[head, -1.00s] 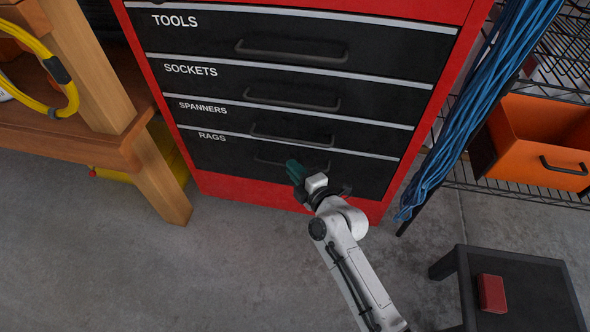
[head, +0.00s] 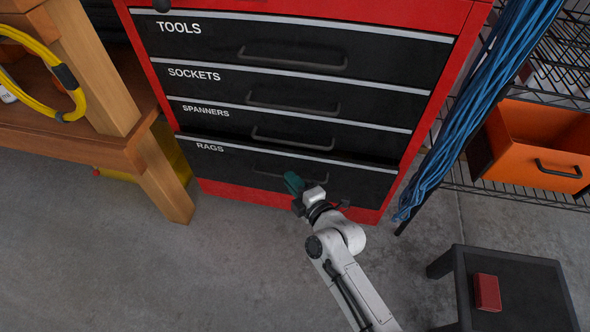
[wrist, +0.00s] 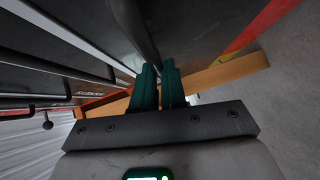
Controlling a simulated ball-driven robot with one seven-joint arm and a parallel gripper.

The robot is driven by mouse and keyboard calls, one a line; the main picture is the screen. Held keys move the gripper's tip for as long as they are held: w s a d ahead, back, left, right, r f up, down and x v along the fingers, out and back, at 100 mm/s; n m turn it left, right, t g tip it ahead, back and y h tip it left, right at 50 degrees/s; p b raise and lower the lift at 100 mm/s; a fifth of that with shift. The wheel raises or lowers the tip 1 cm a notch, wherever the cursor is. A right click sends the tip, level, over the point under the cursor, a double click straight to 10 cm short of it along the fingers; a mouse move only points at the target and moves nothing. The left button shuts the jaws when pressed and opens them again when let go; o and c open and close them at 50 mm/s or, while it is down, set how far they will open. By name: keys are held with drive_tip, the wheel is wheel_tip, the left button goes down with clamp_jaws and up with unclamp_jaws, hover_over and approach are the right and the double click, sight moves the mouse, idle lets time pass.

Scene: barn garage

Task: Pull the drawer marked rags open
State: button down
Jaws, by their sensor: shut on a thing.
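The rags drawer (head: 225,163) is the lowest black drawer of the red tool cabinet (head: 245,193). Its front stands a little forward of the drawers above, with a dark gap along its top edge. My gripper (head: 294,184) is at the rags drawer's dark bar handle (head: 270,175). In the wrist view, the green fingers of my gripper (wrist: 159,72) are close together on the handle (wrist: 138,30). The fingertips hide part of the handle.
The spanners (head: 225,120), sockets and tools drawers above look shut. A wooden bench (head: 165,180) stands at left. Blue cables (head: 440,150) hang at right, and a black stool (head: 525,285) bears a red box (head: 487,293). Concrete floor in front is clear.

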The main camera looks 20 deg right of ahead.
drive_tip(key=s+a+p, duration=0.6)
drive_tip(key=s+a, duration=0.1)
drive_tip(key=s, duration=0.3)
drive_tip(key=s+a+p, duration=0.6)
drive_tip(key=s+a, duration=0.2)
drive_tip(key=s, duration=0.2)
drive_tip(key=shift+s, duration=0.4)
drive_tip(key=c, duration=1.2)
unclamp_jaws()
drive_tip(key=shift+s, duration=0.1)
drive_tip(key=p+v, duration=0.2)
drive_tip(key=v, duration=0.8)
drive_tip(key=shift+s, duration=0.3)
